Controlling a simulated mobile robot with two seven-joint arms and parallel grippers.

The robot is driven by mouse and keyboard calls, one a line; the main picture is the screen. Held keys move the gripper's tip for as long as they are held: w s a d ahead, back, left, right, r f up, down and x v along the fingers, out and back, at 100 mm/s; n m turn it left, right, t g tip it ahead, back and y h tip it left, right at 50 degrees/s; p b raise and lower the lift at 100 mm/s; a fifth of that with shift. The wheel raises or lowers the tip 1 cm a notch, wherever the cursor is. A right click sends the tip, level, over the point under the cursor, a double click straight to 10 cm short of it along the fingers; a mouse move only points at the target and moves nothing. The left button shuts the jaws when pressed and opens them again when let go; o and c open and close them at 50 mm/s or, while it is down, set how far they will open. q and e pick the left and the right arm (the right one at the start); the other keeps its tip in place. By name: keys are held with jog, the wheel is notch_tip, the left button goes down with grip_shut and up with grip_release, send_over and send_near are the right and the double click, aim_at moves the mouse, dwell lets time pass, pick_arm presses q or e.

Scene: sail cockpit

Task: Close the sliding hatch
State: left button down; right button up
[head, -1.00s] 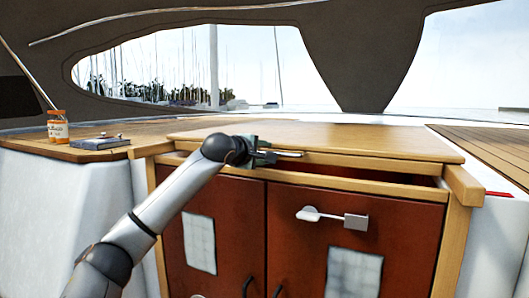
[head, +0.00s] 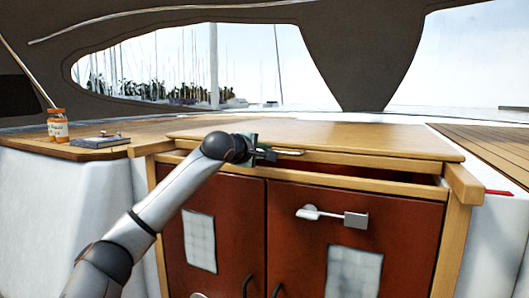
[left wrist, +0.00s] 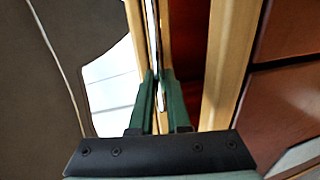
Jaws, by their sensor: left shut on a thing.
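The sliding hatch (head: 330,137) is a flat wooden panel on top of the cabinet in the head view. A dark gap shows between its front edge and the wooden frame rail (head: 350,182) below. A thin metal handle (head: 290,152) runs along the hatch's front edge. My left gripper (head: 272,154) is at that handle, left of the hatch's middle. In the left wrist view its green fingers (left wrist: 160,85) are shut on the metal handle (left wrist: 153,45), beside the wooden edge and the dark red gap. My right gripper is in neither view.
Red-brown cabinet doors (head: 310,245) with a white latch (head: 332,216) stand below the hatch. An orange-labelled jar (head: 57,126) and a grey book-like item (head: 100,142) sit on the left deck. A red item (head: 498,193) lies at the right.

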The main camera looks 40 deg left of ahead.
pick_arm(q)
jog(key=shift+f, duration=0.1)
dwell(0.7)
jog(key=shift+s, duration=0.25)
jog(key=f+b+v, duration=0.1)
jog(key=b+v, duration=0.2)
jog(key=v, duration=0.5)
jog(key=f+b+v, duration=0.2)
jog(key=b+v, duration=0.1)
jog(key=v, duration=0.5)
jog(key=shift+s+d+f+b, duration=0.3)
jog(key=shift+s+b, duration=0.1)
jog(key=shift+s, duration=0.25)
jog(key=c, duration=1.2)
grip_release()
jog(key=shift+c, duration=0.2)
jog(key=shift+o, duration=0.8)
jog(key=shift+s+r, duration=0.15)
jog(key=shift+s, duration=0.1)
jog(key=shift+o, duration=1)
jog(key=shift+w, duration=0.1)
